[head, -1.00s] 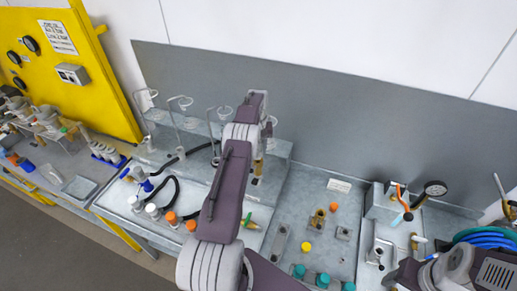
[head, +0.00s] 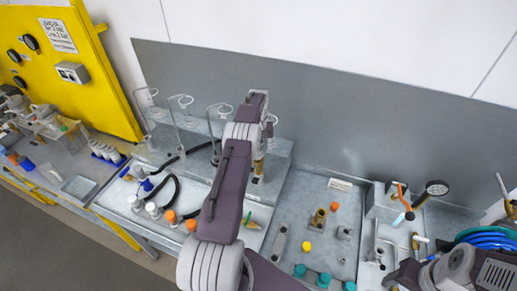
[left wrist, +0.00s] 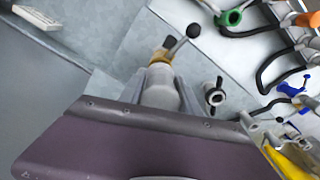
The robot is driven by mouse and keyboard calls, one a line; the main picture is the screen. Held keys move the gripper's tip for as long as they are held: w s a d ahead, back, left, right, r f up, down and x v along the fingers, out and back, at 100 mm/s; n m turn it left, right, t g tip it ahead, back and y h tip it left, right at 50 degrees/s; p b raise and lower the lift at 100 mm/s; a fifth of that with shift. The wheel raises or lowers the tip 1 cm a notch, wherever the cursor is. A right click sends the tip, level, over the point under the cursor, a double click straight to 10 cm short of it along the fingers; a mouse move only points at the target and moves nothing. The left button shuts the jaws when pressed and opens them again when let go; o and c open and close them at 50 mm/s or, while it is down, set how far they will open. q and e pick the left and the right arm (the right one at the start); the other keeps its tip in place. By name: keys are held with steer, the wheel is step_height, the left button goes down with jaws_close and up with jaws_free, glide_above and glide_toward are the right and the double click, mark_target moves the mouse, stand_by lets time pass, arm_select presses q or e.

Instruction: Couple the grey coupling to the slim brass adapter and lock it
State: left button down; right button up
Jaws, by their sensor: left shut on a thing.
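My left gripper (head: 264,140) is over the raised grey ledge in the head view, mostly hidden by its own arm. In the left wrist view the left gripper (left wrist: 160,85) is shut on the pale grey coupling (left wrist: 160,95). A narrow brass piece (left wrist: 160,56), likely the slim brass adapter, is in line with the coupling's far end; it also shows below the gripper in the head view (head: 258,167). I cannot tell whether they are seated together. A lever with a black ball knob (left wrist: 193,30) sticks out beside the brass.
Wire ring stands (head: 183,101) line the ledge. Black hoses with orange and white ends (head: 170,216) lie left.

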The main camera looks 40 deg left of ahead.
arm_select(q)
steer(key=shift+f+b, duration=0.85)
steer(key=shift+f, duration=0.3)
steer(key=shift+f+b, duration=0.35)
steer(key=c, duration=0.8)
jaws_free()
steer(key=shift+c, duration=0.4)
